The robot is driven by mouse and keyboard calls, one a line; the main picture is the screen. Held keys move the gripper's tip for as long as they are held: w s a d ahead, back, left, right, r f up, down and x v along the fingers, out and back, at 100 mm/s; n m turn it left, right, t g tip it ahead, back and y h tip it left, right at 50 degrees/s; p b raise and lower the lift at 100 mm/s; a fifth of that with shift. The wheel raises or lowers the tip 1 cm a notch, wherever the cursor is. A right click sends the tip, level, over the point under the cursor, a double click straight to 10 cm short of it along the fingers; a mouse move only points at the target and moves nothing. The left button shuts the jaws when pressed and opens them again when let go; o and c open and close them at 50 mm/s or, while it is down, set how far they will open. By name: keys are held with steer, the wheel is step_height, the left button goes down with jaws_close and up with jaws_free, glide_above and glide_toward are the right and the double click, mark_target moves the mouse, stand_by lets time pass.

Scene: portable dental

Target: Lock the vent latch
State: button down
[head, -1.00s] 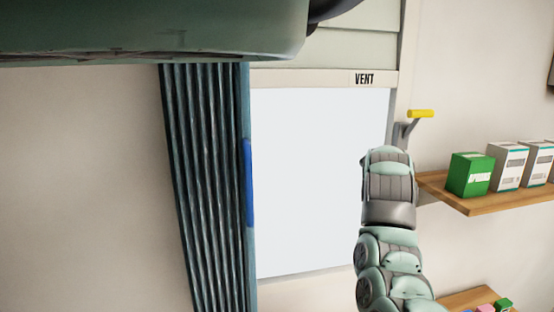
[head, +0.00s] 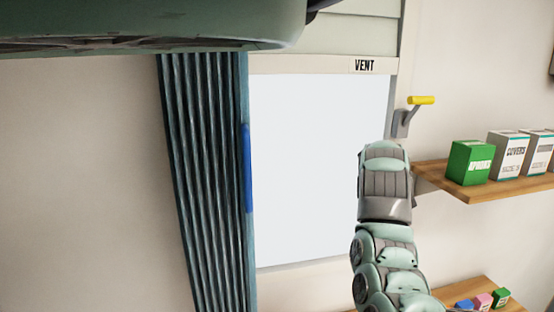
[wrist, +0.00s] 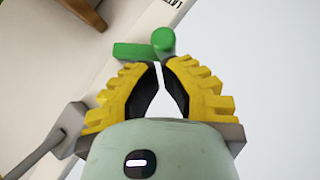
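In the wrist view a green handle (wrist: 136,50) with a round green end lies just beyond my fingertips, on the edge of the pale window; it appears to be the vent latch. My gripper (wrist: 158,67) has yellow ribbed fingers with dark pads. The tips almost meet, with a narrow wedge of a gap behind them and nothing held. I cannot tell whether the tips touch the green handle. In the head view my arm covers the gripper and the green handle. The vent window (head: 305,165) has a VENT label (head: 365,66) above it.
A yellow-handled grey lever (head: 421,101) sits on the wall right of the window. A wooden shelf (head: 470,193) with boxes is beside my arm, with a lower shelf (head: 490,290) below. A pleated dark curtain (head: 205,170) hangs left of the window.

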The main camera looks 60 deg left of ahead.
steer(key=shift+s+a+f+n+t+b, duration=0.15)
steer(key=shift+f+n+t+b, duration=0.3)
steer(key=shift+b, duration=0.8)
steer(key=f+n+t+b, duration=0.1)
steer(key=b, duration=0.2)
steer(key=w+f+n+t+b, duration=0.1)
steer(key=t+b, duration=0.1)
steer(key=b, duration=0.2)
steer(key=f+n+t+b, duration=0.1)
steer(key=t+b, duration=0.1)
steer(key=b, duration=0.2)
steer(key=shift+w+d+f+n+t, duration=0.25)
steer(key=shift+d+f+n, duration=0.1)
steer(key=shift+w+f+b, duration=0.1)
steer(key=shift+w+b, duration=0.05)
steer(key=shift+b, duration=0.45)
steer(key=shift+w+d+f+n+t+y+b, duration=0.25)
steer(key=shift+n+t+b, duration=0.35)
steer(key=shift+b, duration=0.3)
steer(key=shift+w+d+f+n+t+y+b, duration=0.1)
steer(key=shift+w+n+t+y+b, duration=0.25)
steer(key=shift+n+t+b, duration=0.35)
